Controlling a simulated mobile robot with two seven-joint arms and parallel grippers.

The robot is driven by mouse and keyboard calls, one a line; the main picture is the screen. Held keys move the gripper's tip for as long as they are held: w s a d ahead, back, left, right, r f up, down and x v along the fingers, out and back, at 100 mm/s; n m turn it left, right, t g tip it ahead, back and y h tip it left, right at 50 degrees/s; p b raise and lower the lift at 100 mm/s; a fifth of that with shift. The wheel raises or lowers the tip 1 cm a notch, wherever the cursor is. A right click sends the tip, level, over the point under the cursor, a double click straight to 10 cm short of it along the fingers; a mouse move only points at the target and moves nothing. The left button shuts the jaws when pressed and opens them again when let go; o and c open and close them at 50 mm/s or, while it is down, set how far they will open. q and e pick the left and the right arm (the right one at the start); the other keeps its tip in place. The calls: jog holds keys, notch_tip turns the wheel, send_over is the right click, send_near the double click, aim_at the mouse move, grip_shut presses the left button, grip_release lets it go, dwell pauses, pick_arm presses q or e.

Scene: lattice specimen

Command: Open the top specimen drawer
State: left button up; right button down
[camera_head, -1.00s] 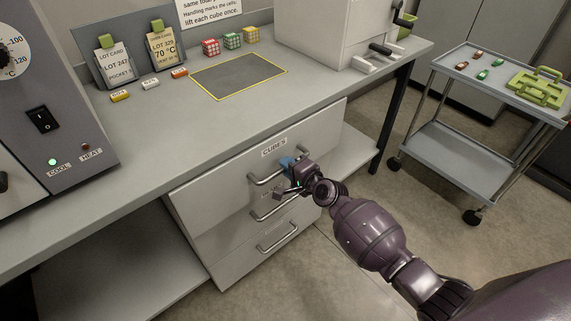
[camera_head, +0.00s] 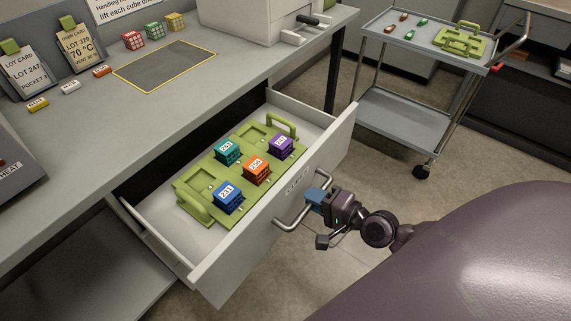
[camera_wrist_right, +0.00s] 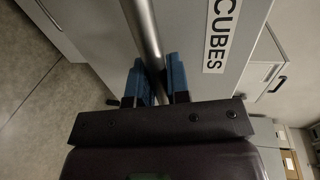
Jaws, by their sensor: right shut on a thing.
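The top specimen drawer (camera_head: 235,265), labelled CUBES, stands pulled well out from under the bench. Its front also shows in the right wrist view (camera_wrist_right: 195,45). My right gripper (camera_head: 311,199) is shut on the drawer's metal bar handle (camera_head: 287,222). In the right wrist view its blue fingertips (camera_wrist_right: 159,80) sit on both sides of the bar (camera_wrist_right: 142,30). Inside the drawer lies a green tray (camera_head: 187,187) with teal (camera_head: 228,152), purple (camera_head: 281,146), orange (camera_head: 257,171) and blue (camera_head: 228,198) numbered cubes. My left gripper is not in view.
The bench top (camera_head: 95,130) carries a yellow-edged grey mat (camera_head: 165,66), small patterned cubes (camera_head: 153,31) and lot cards (camera_head: 78,47). A grey trolley (camera_head: 405,115) with a green carrier (camera_head: 462,41) stands at the right. Floor shows between drawer and trolley.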

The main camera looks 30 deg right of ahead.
pick_arm(q)
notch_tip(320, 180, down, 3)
jog(key=b, duration=0.2)
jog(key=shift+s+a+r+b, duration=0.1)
jog(key=shift+b, duration=0.25)
pick_arm(e)
jog(key=f+v, duration=0.2)
jog(key=v, duration=0.8)
jog(key=shift+s, duration=0.4)
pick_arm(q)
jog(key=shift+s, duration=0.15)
pick_arm(e)
jog(key=shift+d, duration=0.1)
jog(key=c, duration=1.2)
grip_release()
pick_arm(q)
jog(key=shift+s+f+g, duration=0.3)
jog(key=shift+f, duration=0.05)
pick_arm(e)
jog(key=shift+o, duration=0.5)
